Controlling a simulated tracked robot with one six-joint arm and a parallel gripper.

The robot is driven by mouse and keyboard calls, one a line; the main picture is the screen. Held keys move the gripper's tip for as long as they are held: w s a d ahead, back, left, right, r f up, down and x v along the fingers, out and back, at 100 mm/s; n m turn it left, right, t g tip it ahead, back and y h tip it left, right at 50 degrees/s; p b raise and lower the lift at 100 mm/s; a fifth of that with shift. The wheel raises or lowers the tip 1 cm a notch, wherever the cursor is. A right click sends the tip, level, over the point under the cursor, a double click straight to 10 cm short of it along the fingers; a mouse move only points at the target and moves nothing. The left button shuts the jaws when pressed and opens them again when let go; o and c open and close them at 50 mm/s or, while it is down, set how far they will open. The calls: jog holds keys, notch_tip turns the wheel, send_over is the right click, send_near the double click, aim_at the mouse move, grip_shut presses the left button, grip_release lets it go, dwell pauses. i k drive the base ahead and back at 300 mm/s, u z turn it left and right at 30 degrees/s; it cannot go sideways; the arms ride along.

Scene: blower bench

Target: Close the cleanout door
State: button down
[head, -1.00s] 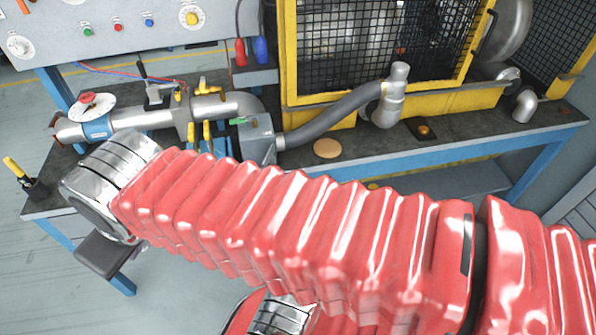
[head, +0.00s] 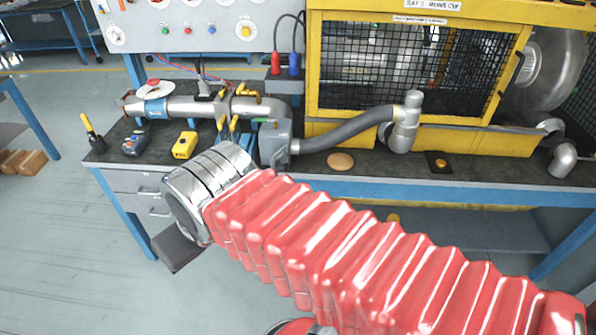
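A grey box-shaped fitting (head: 275,143) on the bench joins the metal pipe to the grey hose. A small green-tipped part shows at its upper left. I cannot make out for certain which part is the cleanout door, or how far open it is. My gripper (head: 178,248) shows as a dark block under my chrome wrist, in front of the bench's left part and below the fitting in the picture. Its fingers cannot be made out, and I see nothing held. My wrist and red arm hide part of the bench front.
The metal pipe (head: 185,106) carries a red-topped valve (head: 153,90) and yellow clamps (head: 237,104). A yellow meter (head: 185,145) and a grey-blue device (head: 135,145) lie on the bench (head: 330,180). The yellow mesh guard (head: 420,113) stands behind.

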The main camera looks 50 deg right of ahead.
aim_at(278, 161)
jog(key=z, duration=1.4)
jog(key=i, duration=0.95)
jog(key=z, duration=0.9)
